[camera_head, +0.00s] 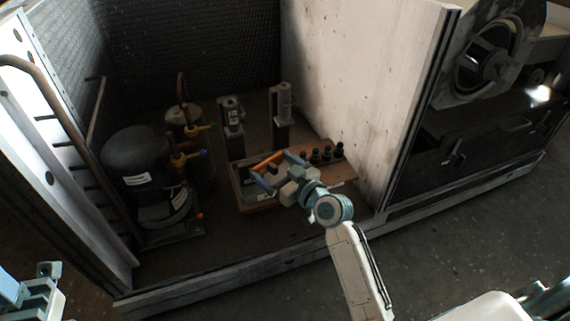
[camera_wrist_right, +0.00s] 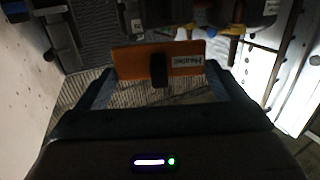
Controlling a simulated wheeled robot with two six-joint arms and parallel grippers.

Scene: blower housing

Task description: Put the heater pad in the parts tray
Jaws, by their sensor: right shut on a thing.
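The heater pad (camera_head: 268,161) is a flat orange strip. In the right wrist view the heater pad (camera_wrist_right: 130,62) shows a white label and a black block at its middle. My right gripper (camera_head: 271,164) is shut on it, one finger at each end; its fingers also show in the wrist view (camera_wrist_right: 158,76). The parts tray (camera_head: 259,206) is a shallow brown box on the housing floor. The pad appears over the tray, and I cannot tell its height. My left gripper (camera_head: 40,289) is partly in view at the lower left corner, apart from everything, and its jaws are unclear.
Several dark knobs (camera_head: 327,154) stand on a brown board right of the tray. Two grey valve-like units (camera_head: 232,115) (camera_head: 283,102) stand behind it. A black compressor (camera_head: 137,160) with pipes is left. The housing's low front sill (camera_head: 250,262) and right wall (camera_head: 360,90) bound the space.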

